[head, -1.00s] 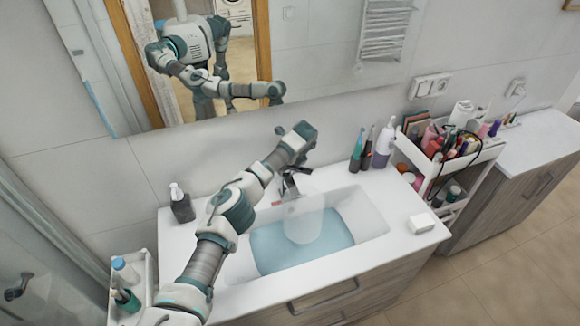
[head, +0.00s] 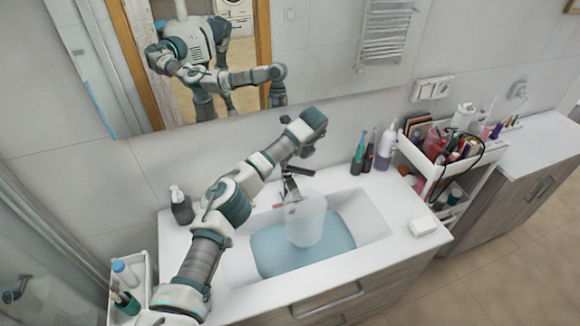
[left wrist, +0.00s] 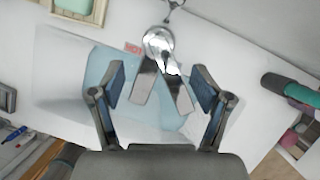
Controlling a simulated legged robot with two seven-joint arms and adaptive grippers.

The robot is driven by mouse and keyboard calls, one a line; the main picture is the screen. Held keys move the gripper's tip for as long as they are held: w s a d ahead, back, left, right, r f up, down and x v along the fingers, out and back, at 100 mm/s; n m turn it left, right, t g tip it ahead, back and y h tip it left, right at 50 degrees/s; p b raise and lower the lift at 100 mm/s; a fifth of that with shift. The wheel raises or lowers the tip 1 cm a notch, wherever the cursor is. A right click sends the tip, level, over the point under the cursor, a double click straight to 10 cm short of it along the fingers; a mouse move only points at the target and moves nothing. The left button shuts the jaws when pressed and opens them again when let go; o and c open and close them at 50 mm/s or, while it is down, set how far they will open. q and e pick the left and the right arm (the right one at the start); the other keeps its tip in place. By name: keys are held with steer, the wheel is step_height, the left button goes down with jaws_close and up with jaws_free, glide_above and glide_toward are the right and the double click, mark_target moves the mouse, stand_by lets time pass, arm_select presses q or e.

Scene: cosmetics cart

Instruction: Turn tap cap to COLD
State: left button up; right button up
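The tap (head: 290,185) stands at the back edge of the sink, with a dark lever on top. In the left wrist view the chrome tap (left wrist: 158,42) has two bar-like parts spread in a V, and a red HOT label (left wrist: 133,48) lies to their left. My left gripper (left wrist: 160,82) is open, with one finger on each side of these bars and visible gaps to both. In the head view its fingers are mostly hidden behind my wrist above the tap. No COLD label can be read. My right gripper is not in view.
A pale translucent shape (head: 305,220) is below the tap in the basin (head: 372,222). A dark soap bottle (head: 181,206) stands left, toothbrushes and a white bottle (head: 386,148) right. A white soap block (head: 422,226) is at the front right; a cosmetics cart (head: 475,178) stands beyond.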

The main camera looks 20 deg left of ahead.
arm_select(q)
steer(key=shift+v, duration=1.9)
